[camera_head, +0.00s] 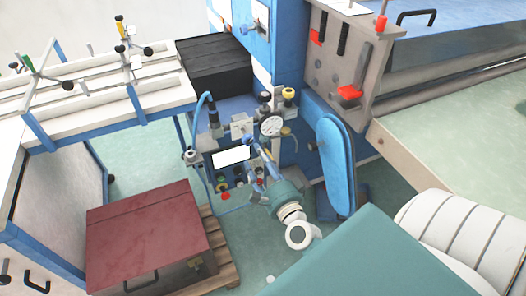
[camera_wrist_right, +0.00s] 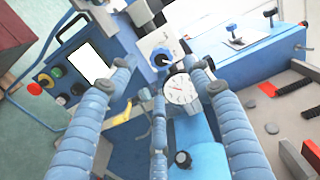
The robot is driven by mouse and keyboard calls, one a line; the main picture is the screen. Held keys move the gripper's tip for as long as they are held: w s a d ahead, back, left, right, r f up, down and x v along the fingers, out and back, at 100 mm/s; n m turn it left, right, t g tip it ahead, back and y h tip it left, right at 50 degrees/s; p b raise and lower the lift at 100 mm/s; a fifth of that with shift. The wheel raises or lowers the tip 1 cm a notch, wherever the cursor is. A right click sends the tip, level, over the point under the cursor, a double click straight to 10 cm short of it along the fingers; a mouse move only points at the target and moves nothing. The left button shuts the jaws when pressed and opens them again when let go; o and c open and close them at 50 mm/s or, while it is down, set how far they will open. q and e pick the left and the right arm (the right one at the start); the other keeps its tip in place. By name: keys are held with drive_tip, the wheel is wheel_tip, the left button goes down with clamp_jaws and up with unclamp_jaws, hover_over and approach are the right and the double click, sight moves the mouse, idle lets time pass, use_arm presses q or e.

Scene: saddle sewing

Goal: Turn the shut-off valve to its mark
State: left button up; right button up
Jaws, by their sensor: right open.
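My right gripper (camera_head: 255,147) reaches toward the machine's front, near a round white pressure gauge (camera_head: 271,125). In the right wrist view its ribbed blue fingers (camera_wrist_right: 158,82) are spread apart with nothing between them. A blue knob (camera_wrist_right: 162,57) on a pale block lies beyond the fingertips, apparently untouched. The gauge (camera_wrist_right: 182,91) is just below it. A second blue handle (camera_wrist_right: 232,29) sits on a white plate on the blue cabinet; it also shows in the head view (camera_head: 253,28). I cannot tell which is the shut-off valve, and no mark is readable. My left gripper is not in view.
A control box with a white screen (camera_head: 231,157) and coloured buttons stands left of my right gripper. A blue padded-looking panel (camera_head: 337,165) stands close on the right. A dark red chest (camera_head: 150,235) sits on a pallet at lower left. Black boxes (camera_head: 215,65) are behind.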

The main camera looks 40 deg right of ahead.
drive_tip(key=shift+v, duration=1.55)
